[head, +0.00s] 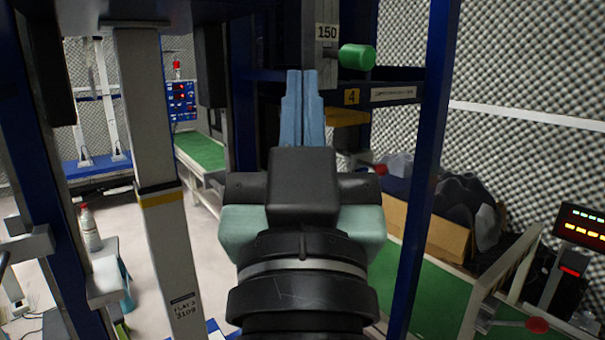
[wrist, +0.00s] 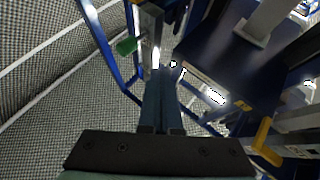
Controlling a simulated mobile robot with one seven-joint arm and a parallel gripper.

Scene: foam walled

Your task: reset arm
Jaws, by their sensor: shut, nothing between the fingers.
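My gripper (head: 302,108) is in the middle of the head view, its two blue fingers together and pointing away from me. It is shut and nothing shows between the fingers. In the wrist view the closed fingers (wrist: 160,102) point up the picture towards the machine frame. The fingertips appear just below a grey post marked 150 in the head view; I cannot tell whether they touch it. A green knob (head: 357,57) sits right of the tips, and it also shows in the wrist view (wrist: 126,46).
A blue upright (head: 424,165) stands close on the right, and a grey post (head: 165,190) on the left. A cardboard box (head: 435,232) with dark foam or cloth is behind on the right. A bottle (head: 90,229) stands at left. Pale floor shows between the left posts.

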